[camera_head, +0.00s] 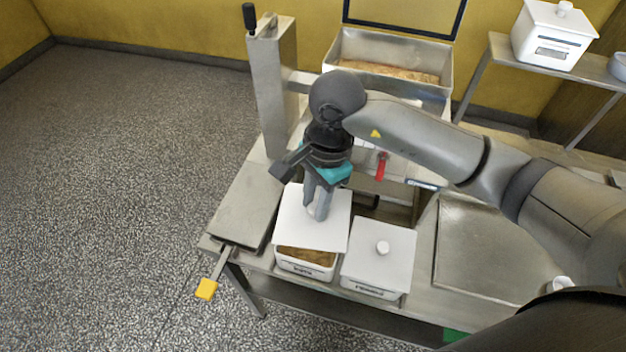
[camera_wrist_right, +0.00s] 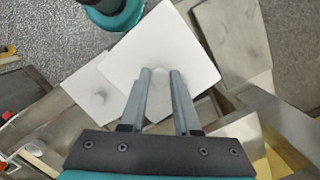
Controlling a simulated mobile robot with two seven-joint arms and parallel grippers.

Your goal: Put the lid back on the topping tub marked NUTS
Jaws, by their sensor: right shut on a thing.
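My right gripper (camera_head: 319,212) is shut on the knob of a white square lid (camera_head: 298,217). The lid shows in the right wrist view (camera_wrist_right: 160,48) with the two fingers (camera_wrist_right: 160,80) closed at its knob. In the head view the lid is over the back part of an open white tub (camera_head: 305,268) with brown topping showing at its front. The tub's front label is too small to read. I cannot tell whether the lid touches the rim. A second white tub (camera_head: 375,284) to the right has its lid on. My left gripper is not in view.
A metal bin (camera_head: 388,50) with brown contents stands at the back. A lidded white tub (camera_head: 553,35) is on a side shelf at the upper right. A yellow-tipped lever (camera_head: 207,288) sticks out at the front left, and a red handle (camera_head: 382,166) is behind the tubs.

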